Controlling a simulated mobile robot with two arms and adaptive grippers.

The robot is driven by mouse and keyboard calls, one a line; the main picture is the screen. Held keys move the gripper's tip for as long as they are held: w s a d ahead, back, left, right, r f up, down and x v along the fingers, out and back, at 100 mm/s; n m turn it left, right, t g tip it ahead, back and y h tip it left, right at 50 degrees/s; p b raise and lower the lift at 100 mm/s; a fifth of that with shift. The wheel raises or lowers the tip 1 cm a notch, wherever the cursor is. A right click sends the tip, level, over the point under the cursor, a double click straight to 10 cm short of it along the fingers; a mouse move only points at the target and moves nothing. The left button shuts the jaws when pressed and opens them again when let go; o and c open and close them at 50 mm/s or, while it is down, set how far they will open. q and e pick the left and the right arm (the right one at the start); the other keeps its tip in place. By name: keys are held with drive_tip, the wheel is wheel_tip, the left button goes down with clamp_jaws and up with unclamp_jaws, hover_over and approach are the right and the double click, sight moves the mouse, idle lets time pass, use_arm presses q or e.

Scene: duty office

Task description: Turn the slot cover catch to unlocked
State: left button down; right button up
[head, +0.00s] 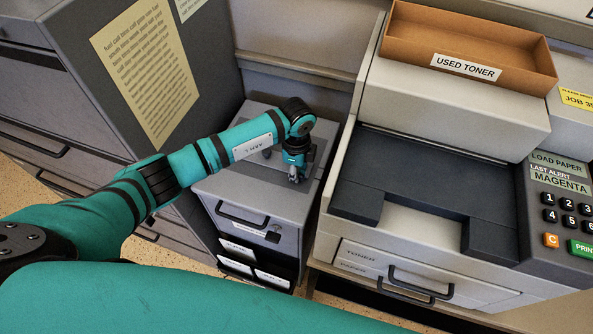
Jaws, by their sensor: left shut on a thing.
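My left arm reaches in from the left, and my left gripper (294,178) points down at the top of a small grey cabinet (238,182). The cabinet stands between the filing cabinet and the printer. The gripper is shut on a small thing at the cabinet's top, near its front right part. I take this to be the slot cover catch, but the gripper hides most of it, and I cannot tell which way it is turned. My right gripper is not in view.
A printer (340,205) with a keypad stands close on the right, with a USED TONER tray (400,28) on top. A dark grey filing cabinet (75,60) with a paper notice (145,70) stands on the left. The small cabinet has a front handle (240,217) and labelled slots below.

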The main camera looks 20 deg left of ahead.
use_arm(q)
drive_tip(key=shift+w+r, duration=0.1)
drive_tip(key=c, duration=1.4)
unclamp_jaws()
drive_tip(key=shift+o, duration=0.2)
wheel_tip(320, 180, up, 12)
